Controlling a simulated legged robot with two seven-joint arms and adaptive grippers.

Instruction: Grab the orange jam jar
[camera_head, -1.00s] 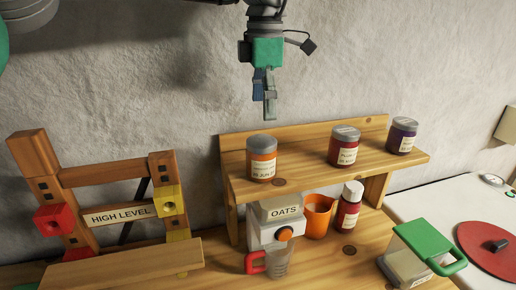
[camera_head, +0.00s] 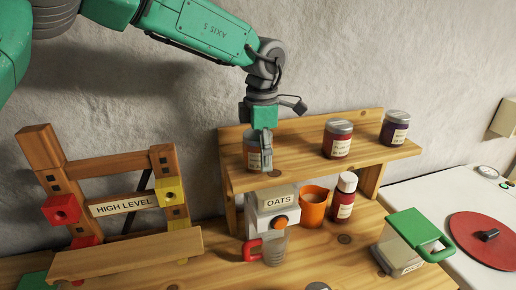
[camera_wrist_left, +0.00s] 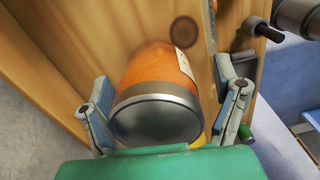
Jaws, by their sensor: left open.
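The orange jam jar (camera_head: 250,156) stands upright on the left part of the raised wooden shelf (camera_head: 300,160), with a grey lid and a white label. My left gripper (camera_head: 264,168) is lowered over it from above and partly hides it. In the left wrist view, the jar (camera_wrist_left: 155,70) lies between the two spread fingers of the gripper (camera_wrist_left: 167,95), its lid towards the camera. The fingers are open, one on each side; I see a gap at the left finger, and contact at the right cannot be made out. My right gripper is in neither view.
A red jar (camera_head: 337,140) and a purple jar (camera_head: 394,128) stand further right on the shelf. A wooden HIGH LEVEL frame (camera_head: 108,174) stands left.

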